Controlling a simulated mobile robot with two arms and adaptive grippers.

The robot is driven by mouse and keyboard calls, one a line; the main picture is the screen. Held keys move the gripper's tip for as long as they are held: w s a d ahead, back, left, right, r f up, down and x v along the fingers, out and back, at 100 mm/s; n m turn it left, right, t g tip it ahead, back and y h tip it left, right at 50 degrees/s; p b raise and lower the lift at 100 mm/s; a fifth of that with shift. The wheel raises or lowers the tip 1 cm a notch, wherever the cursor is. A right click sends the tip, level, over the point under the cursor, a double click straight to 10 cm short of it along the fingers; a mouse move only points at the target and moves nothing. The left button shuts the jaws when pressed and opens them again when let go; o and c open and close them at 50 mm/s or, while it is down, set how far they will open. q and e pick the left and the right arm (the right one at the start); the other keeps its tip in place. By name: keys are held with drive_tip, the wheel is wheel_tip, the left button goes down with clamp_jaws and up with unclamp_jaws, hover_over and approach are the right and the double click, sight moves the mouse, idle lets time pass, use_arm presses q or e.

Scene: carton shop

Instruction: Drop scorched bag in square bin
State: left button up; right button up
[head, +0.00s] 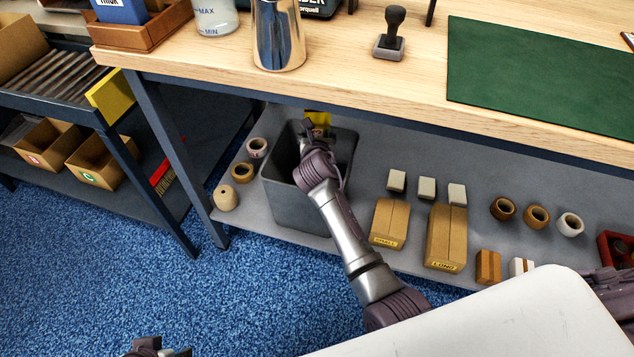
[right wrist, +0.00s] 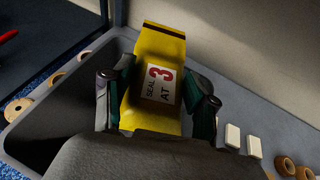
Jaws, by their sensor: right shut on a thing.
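My right gripper (head: 312,133) is shut on a yellow bag (head: 318,118) at the back of the square grey bin (head: 302,208) on the low shelf. In the right wrist view the bag (right wrist: 158,48) stands between the two fingers (right wrist: 158,92). It has a dark strip along its top edge and a label reading "SEAL AT 3". Part of my left gripper (head: 160,349) shows at the bottom edge, cut off by the frame.
Tape rolls (head: 243,172) stand left of the bin. Cartons marked SMALL (head: 390,222) and LONG (head: 446,236), pale blocks and more rolls (head: 537,216) stand right of it.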

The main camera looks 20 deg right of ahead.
drive_tip(key=o, duration=1.3)
drive_tip(key=shift+s, duration=0.1)
drive_tip(key=v, duration=1.2)
drive_tip(key=shift+d, duration=0.1)
